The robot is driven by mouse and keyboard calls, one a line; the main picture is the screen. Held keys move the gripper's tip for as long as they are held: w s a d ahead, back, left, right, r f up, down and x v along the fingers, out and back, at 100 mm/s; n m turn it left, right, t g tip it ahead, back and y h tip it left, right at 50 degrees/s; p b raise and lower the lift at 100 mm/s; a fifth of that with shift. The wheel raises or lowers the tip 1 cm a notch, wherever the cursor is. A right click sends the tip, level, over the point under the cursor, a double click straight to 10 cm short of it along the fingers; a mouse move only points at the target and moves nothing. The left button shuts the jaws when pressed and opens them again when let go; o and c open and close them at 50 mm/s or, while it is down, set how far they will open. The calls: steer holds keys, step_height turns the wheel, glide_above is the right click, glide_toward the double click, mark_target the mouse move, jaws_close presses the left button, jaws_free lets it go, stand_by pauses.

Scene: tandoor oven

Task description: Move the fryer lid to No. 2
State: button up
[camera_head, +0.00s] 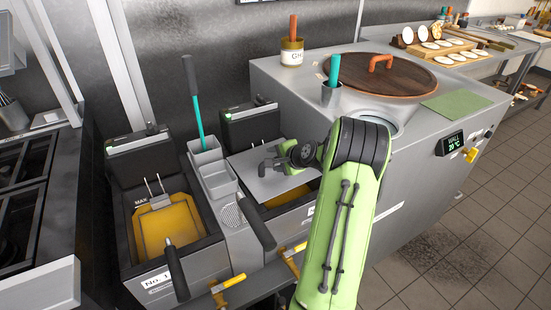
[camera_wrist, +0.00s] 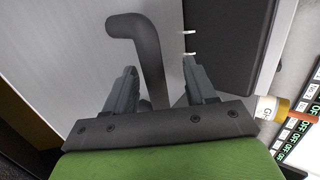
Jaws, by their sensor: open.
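The fryer lid (camera_head: 262,183) is a flat grey plate lying over the back part of the right fryer (camera_head: 290,201), whose oil shows at the front. That fryer's label is mostly hidden by my arm. My gripper (camera_head: 268,158) is just above the lid. In the wrist view my gripper (camera_wrist: 160,82) is open, with the lid's dark bent handle (camera_wrist: 148,50) between its fingers; a gap shows at the right finger. The grey lid (camera_wrist: 75,45) fills the left of that view. The left fryer (camera_head: 168,228), labelled No. 1, is uncovered and holds yellow oil.
A utensil holder (camera_head: 212,172) with a teal-handled tool stands between the fryers. Black basket handles (camera_head: 176,270) stick out in front. The tandoor (camera_head: 385,77) with a wooden cover is at the right, with a ghee jar (camera_head: 291,52) on its top. A stove (camera_head: 35,190) is at the left.

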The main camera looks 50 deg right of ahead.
steer(key=p+v, duration=0.4)
steer(key=v, duration=1.2)
steer(key=shift+a, duration=0.1)
